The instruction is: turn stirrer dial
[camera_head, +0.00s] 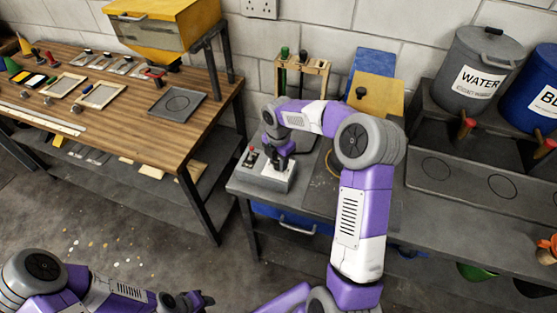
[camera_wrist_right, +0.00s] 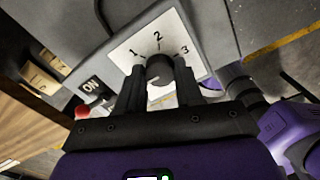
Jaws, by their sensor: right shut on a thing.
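The stirrer control box (camera_head: 265,176) is a grey box on the dark bench in the head view. In the right wrist view its dark round dial (camera_wrist_right: 160,68) stands on a white plate (camera_wrist_right: 184,42) marked 1, 2 and 3. My right gripper (camera_wrist_right: 160,82) is shut on the dial, one finger on each side. In the head view my right gripper (camera_head: 279,160) hides the dial. Where the dial points is hard to tell. My left gripper (camera_head: 192,301) is low at the bottom edge, away from the box; its jaw opening is unclear.
A red button (camera_wrist_right: 82,112) and an ON label (camera_wrist_right: 91,88) sit beside the dial plate. A wooden rack (camera_head: 302,66) stands behind the box. A grey WATER bucket (camera_head: 478,60) is at the right. A wooden table (camera_head: 120,110) with tools is at the left.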

